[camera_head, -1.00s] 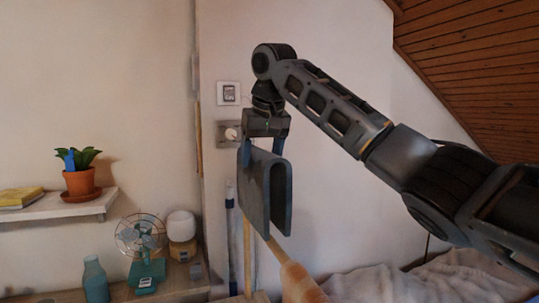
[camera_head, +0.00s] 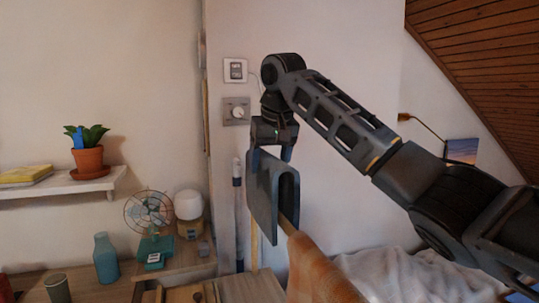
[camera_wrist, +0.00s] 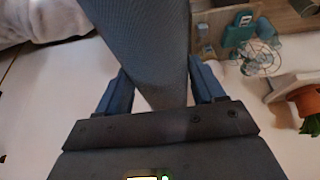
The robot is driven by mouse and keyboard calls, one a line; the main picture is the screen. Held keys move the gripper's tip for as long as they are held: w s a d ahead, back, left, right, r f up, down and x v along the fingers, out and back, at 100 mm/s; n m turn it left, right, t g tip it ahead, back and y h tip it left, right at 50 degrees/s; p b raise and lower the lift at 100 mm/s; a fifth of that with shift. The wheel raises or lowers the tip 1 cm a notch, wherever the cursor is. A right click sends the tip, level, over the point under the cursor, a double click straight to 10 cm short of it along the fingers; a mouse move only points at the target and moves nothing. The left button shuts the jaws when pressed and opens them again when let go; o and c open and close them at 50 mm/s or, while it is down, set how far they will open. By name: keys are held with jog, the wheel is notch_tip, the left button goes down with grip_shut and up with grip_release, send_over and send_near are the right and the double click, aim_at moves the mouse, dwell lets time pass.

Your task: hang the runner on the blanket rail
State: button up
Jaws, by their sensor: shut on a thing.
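The runner (camera_head: 263,195) is a grey-blue cloth folded into an upside-down U, its two sides hanging down. My gripper (camera_head: 272,152) is above it and shut on its top fold. In the wrist view the runner (camera_wrist: 150,45) runs between the two fingers of my gripper (camera_wrist: 162,85). The blanket rail (camera_head: 288,226) is a pale wooden bar. It comes out near the lower right edge of the runner, below the fold; the runner hides its far part. I cannot tell whether the bar lies between the two sides. An orange-brown cloth (camera_head: 320,270) covers its near part.
A desk on the left holds a teal fan (camera_head: 150,215), a teal bottle (camera_head: 105,258) and a white-topped lamp (camera_head: 188,205). A shelf (camera_head: 60,186) with a potted plant (camera_head: 88,150) is above. Rumpled bedding (camera_head: 410,275) lies at lower right.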

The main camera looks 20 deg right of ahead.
jog(key=shift+f+b, duration=1.2)
jog(key=shift+f, duration=3.75)
jog(key=o, duration=1.7)
